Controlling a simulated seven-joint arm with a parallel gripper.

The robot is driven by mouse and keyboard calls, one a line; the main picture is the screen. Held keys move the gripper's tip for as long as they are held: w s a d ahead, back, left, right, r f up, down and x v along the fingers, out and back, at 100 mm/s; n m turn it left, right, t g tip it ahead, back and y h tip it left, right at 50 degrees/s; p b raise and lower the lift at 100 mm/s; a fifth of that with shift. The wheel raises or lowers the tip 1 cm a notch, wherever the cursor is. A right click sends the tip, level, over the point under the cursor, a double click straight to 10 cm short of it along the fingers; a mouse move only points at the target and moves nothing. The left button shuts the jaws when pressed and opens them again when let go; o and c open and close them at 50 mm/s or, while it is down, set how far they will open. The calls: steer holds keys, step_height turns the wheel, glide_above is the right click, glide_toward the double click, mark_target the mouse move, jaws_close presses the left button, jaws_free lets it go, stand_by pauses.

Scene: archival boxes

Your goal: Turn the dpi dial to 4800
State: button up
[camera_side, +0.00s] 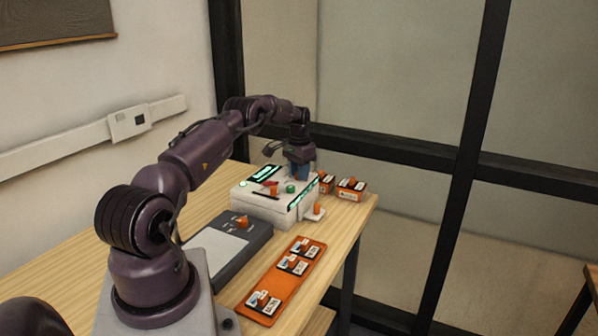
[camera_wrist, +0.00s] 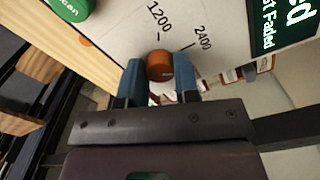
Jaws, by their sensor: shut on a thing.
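The dpi dial is a round orange knob (camera_wrist: 160,66) on the white top of the scanner box (camera_side: 262,208). In the wrist view the labels "1200" and "2400" are printed around it; no "4800" label can be read. My gripper (camera_wrist: 160,84) has its two blue fingers on either side of the knob and is shut on it. In the side view my gripper (camera_side: 299,172) reaches down at the back right of the box, and its fingers hide the dial. I cannot tell which mark the dial points to.
A green scan button (camera_wrist: 72,8) and a lit display (camera_wrist: 283,25) flank the dial. The box also carries an orange slider knob (camera_side: 273,190). A grey flatbed unit (camera_side: 228,250), an orange tray (camera_side: 283,280) of labelled pieces and small orange boxes (camera_side: 351,189) stand around it.

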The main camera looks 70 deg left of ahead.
steer(key=m, duration=0.5)
steer(key=shift+m, duration=0.4)
stand_by(0.4)
steer(key=o, duration=0.9)
steer(key=shift+r, duration=0.1)
step_height(320, 180, up, 13)
steer(key=shift+f, duration=0.1)
